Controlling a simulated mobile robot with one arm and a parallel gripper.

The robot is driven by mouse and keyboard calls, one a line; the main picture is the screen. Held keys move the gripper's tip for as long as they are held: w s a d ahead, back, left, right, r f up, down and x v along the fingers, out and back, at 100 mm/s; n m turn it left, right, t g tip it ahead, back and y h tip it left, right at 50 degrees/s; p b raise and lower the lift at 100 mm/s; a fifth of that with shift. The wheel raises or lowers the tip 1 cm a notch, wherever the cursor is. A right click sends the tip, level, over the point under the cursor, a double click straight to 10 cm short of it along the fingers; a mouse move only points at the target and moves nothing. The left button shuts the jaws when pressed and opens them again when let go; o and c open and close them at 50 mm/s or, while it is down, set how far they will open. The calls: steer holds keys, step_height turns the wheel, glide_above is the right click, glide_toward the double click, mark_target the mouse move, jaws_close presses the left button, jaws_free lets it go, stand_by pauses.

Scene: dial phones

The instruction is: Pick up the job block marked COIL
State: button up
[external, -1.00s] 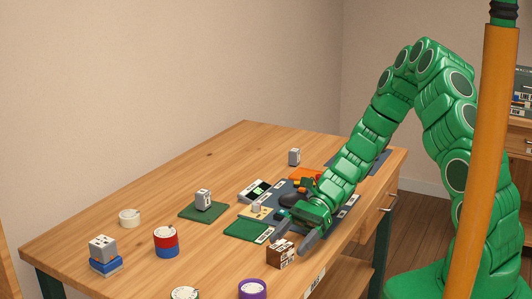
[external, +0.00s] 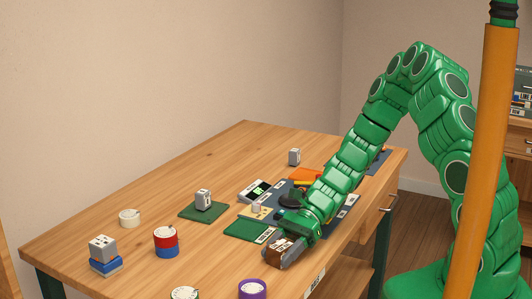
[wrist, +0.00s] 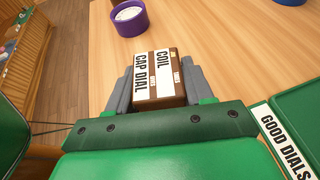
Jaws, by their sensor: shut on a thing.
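The job block (wrist: 158,88) is brown with white labels on top, which read COIL and CAP DIAL in the wrist view. In the external view the block (external: 281,251) is by the table's front edge, partly covered by the fingers. My gripper (wrist: 160,85) is shut on the block, one grey finger against each side. In the external view my gripper (external: 282,253) reaches down low over the table. I cannot tell whether the block still touches the table.
A purple ring (wrist: 130,18) lies beyond the block; it also shows at the front edge in the external view (external: 252,289). A green mat labelled GOOD DIALS (wrist: 298,105) is beside my gripper. Red and blue rolls (external: 166,242) and a grey block on blue (external: 103,250) stand left.

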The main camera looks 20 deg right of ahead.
mark_target(281, 245)
steer(key=shift+c, duration=0.7)
steer(key=shift+r, duration=5)
